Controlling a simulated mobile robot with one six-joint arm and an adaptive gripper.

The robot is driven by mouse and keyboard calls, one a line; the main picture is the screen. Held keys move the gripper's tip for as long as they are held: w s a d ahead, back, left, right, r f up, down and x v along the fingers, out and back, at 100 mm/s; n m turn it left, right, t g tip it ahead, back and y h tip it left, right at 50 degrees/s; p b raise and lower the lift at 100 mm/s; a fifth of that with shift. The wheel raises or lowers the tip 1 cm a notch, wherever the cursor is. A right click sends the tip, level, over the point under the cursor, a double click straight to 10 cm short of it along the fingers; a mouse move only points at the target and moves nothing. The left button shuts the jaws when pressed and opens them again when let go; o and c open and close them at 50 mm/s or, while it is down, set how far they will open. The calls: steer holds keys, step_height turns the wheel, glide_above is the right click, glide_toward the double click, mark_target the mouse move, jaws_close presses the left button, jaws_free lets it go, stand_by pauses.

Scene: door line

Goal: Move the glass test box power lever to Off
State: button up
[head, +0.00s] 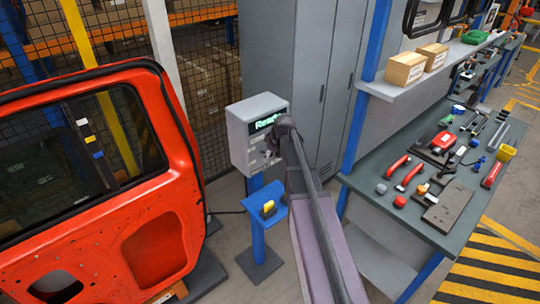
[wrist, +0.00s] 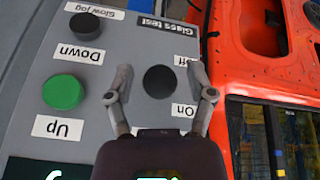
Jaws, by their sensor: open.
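The grey glass test box (head: 241,128) stands on a blue post, its lit display partly readable. My arm covers part of its front in the head view. In the wrist view its panel (wrist: 93,72) appears upside down. A round black knob (wrist: 160,82), apparently the power lever's end seen head-on, sits beside the Off label (wrist: 181,60) and the On label (wrist: 184,110). I cannot tell which way the lever is set. My gripper (wrist: 160,72) is open, with one finger on each side of the knob. Gaps show between fingers and knob; contact depth is unclear.
A green Up button (wrist: 62,92) and a black Down button (wrist: 86,24) lie left of my fingers. The red car door (head: 150,215) stands close to the box. A workbench with tools (head: 375,200) is at right; grey cabinets (head: 300,60) stand behind.

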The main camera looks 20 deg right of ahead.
jaws_close()
